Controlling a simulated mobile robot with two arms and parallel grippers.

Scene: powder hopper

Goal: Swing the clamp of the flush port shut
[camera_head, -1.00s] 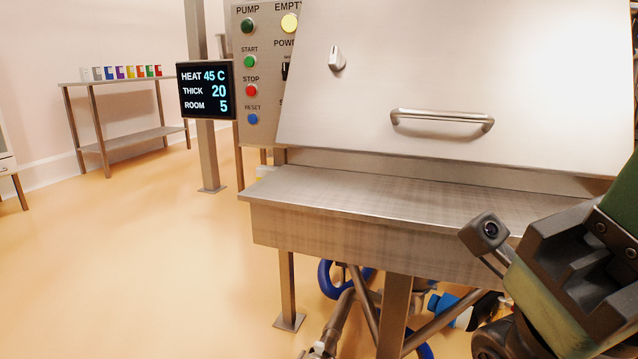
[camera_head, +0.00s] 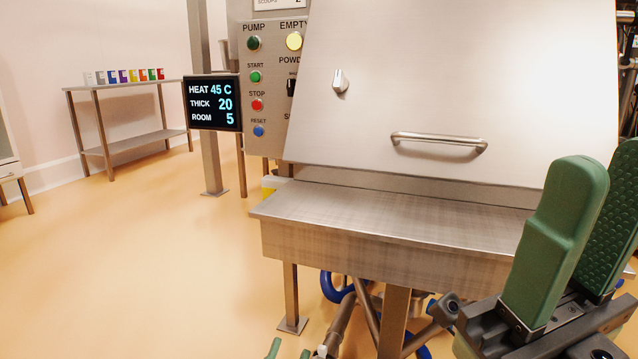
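A slanted steel pipe (camera_head: 339,330) runs under the steel bench toward the bottom edge. A small pale fitting (camera_head: 322,351) shows at its lower end, cut off by the picture edge. I cannot tell whether this is the flush port, or how its clamp stands. My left gripper (camera_head: 289,350) shows only as two green fingertips at the bottom edge, apart, just left of the fitting. Nothing shows between them. My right gripper (camera_head: 598,185) is large and close at the right, green fingers upward, apart and empty, in front of the bench.
The steel bench (camera_head: 350,212) and its legs stand over the pipework. A blue hose (camera_head: 337,288) hangs beneath. A closed lid with a handle (camera_head: 438,142) slopes above. A display (camera_head: 212,103) and button panel (camera_head: 256,100) stand left. The floor at left is clear.

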